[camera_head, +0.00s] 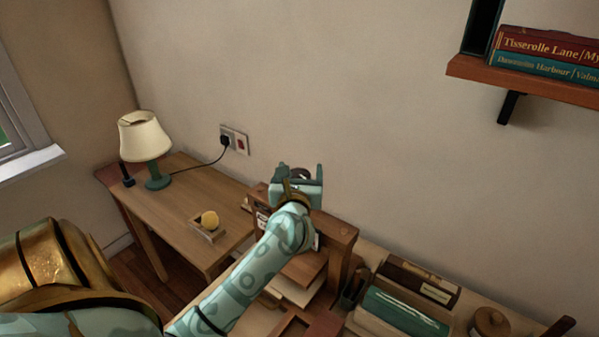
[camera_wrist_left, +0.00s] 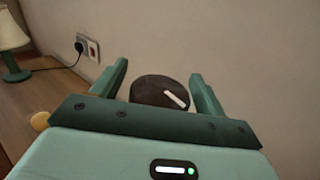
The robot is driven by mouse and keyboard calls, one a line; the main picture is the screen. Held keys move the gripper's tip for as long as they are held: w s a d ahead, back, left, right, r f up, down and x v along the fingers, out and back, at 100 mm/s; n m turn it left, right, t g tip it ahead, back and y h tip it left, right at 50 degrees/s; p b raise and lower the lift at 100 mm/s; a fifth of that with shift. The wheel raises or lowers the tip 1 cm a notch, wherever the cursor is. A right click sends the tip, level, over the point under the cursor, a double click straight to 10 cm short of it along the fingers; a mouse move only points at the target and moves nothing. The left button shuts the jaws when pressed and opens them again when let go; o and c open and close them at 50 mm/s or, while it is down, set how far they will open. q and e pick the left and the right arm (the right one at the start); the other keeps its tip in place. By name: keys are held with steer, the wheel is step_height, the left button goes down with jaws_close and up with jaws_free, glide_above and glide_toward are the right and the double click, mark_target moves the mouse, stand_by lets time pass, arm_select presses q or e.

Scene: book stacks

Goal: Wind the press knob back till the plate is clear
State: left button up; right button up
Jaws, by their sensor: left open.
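The press (camera_head: 343,233) is a wooden frame standing at the near end of the desk, with its top beam partly behind my left arm. A wooden plate (camera_head: 303,268) shows under the beam, above pale sheets. The press knob (camera_wrist_left: 160,91) is dark and round with a white mark, seen from above in the left wrist view. My left gripper (camera_head: 298,172) is over the top of the press, open, with one finger on each side of the knob. I cannot tell whether the fingers touch it. My right gripper is not in view.
A desk (camera_head: 190,192) holds a lamp (camera_head: 145,140) and a small tray (camera_head: 207,233) with a yellow ball (camera_head: 210,219). Books (camera_head: 405,312) and a round wooden pot (camera_head: 490,322) lie right of the press. A wall shelf (camera_head: 525,80) is at upper right.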

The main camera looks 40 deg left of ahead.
arm_select(q)
steer(key=c, duration=1)
steer(key=shift+o, duration=0.2)
steer(key=shift+s+n+g+y, duration=0.1)
steer(key=shift+n+g+y, duration=0.8)
steer(key=shift+y, duration=0.2)
steer(key=shift+a, duration=0.1)
steer(key=o, duration=1)
steer(key=shift+c, duration=0.2)
